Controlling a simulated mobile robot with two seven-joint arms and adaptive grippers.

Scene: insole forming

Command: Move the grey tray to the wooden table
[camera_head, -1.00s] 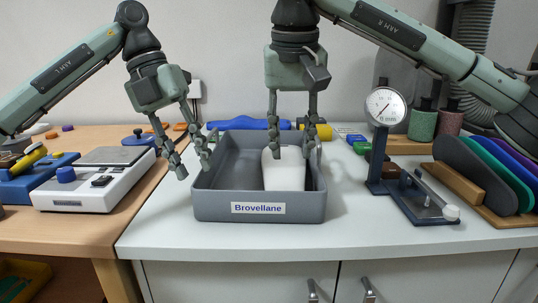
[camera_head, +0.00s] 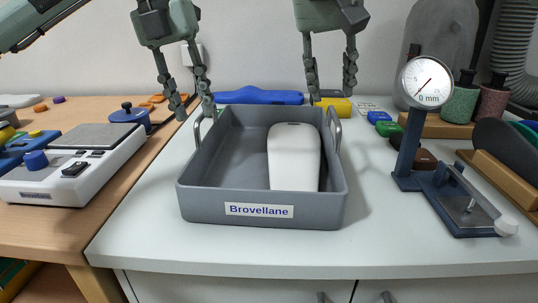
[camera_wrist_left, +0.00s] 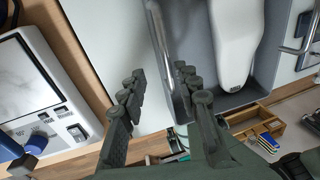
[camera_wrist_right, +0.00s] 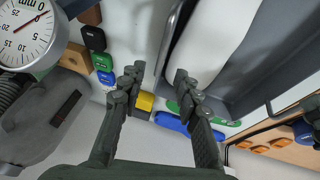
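The grey tray (camera_head: 262,213), labelled Brovellane, stands on the white counter with a metal handle on its left side (camera_head: 197,128) and another on its right side (camera_head: 336,128). A white foot-shaped form (camera_head: 293,160) lies inside it. My left gripper (camera_head: 192,112) is open near the left handle; in the left wrist view the handle (camera_wrist_left: 166,50) runs between its fingers. My right gripper (camera_head: 331,95) is open near the right handle; in the right wrist view a handle (camera_wrist_right: 168,38) shows between its fingers. I cannot tell that either touches a handle.
The wooden table (camera_head: 62,228) adjoins the counter on the left. A dial gauge on a stand (camera_head: 425,85) is right of the tray. A blue object (camera_head: 258,96) and yellow block (camera_head: 336,106) lie behind.

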